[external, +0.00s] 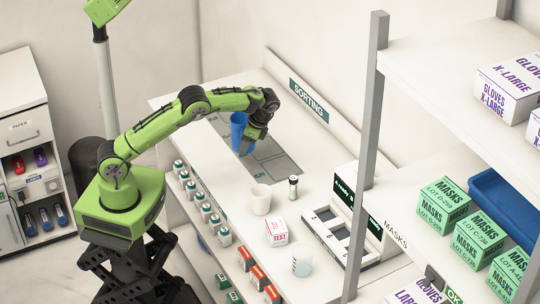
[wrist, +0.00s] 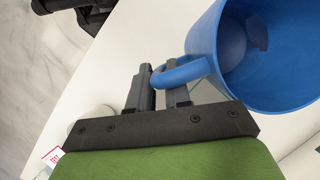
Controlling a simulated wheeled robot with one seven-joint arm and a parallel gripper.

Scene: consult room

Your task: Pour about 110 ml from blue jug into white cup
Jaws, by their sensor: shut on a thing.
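The blue jug (external: 238,131) is held over the sorting counter, roughly upright, behind and left of the white cup in the external view. My gripper (wrist: 165,88) is shut on the jug's handle in the wrist view. The wrist view looks into the open mouth of the blue jug (wrist: 285,60); a darker round patch shows inside, and I cannot tell the liquid level. The white cup (external: 261,200) stands upright on the counter, apart from the jug. Its contents cannot be made out.
A small dark-capped bottle (external: 293,187), a red-and-white box (external: 277,232) and a clear beaker (external: 302,262) with bluish marking stand near the cup. A grey device with trays (external: 333,228) is to the right. The grey mat (external: 283,168) is mostly clear.

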